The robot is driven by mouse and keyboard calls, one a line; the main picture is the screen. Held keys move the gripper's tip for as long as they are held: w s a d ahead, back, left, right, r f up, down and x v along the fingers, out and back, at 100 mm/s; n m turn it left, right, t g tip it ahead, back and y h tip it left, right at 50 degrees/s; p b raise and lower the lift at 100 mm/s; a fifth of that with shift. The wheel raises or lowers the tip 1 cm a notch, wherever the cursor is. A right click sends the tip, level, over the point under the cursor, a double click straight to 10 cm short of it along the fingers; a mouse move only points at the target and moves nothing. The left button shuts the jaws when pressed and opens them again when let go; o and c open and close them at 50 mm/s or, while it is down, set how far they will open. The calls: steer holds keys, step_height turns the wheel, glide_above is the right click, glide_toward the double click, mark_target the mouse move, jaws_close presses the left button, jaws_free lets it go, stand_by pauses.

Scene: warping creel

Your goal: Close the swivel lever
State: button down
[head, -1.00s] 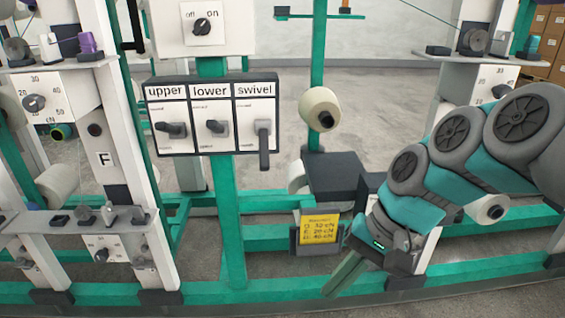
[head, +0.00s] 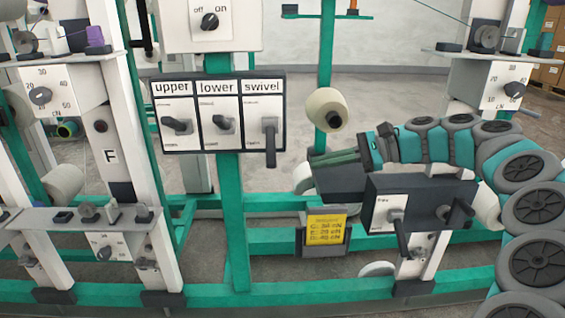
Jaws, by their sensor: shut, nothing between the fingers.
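The swivel lever (head: 270,143) is the right-hand one on a dark-framed panel (head: 221,76) with white plates. Its dark handle hangs straight down past the panel's lower edge. The small print above and below it is too small to read surely. My gripper (head: 313,157) is shut and empty. It points left, just right of the panel and at about the height of the handle's lower part, with a visible gap between them. Nothing hides the lever.
The upper lever (head: 177,125) and lower lever (head: 222,124) sit left of the swivel lever, their handles roughly sideways. A yarn cone (head: 325,108) is just above my gripper. Below my arm are a dark box with two levers (head: 381,184) and a yellow card (head: 327,230).

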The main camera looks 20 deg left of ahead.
mark_target(271, 146)
steer(key=shift+w+d+f, duration=0.1)
steer(key=shift+w+f, duration=0.05)
steer(key=shift+w, duration=0.15)
steer(key=s+a, duration=0.3)
steer(key=a, duration=0.6)
steer(key=shift+s+r+b, duration=0.15)
steer(key=shift+r+b, duration=0.15)
steer(key=shift+b, duration=0.1)
steer(key=shift+d+r, duration=0.15)
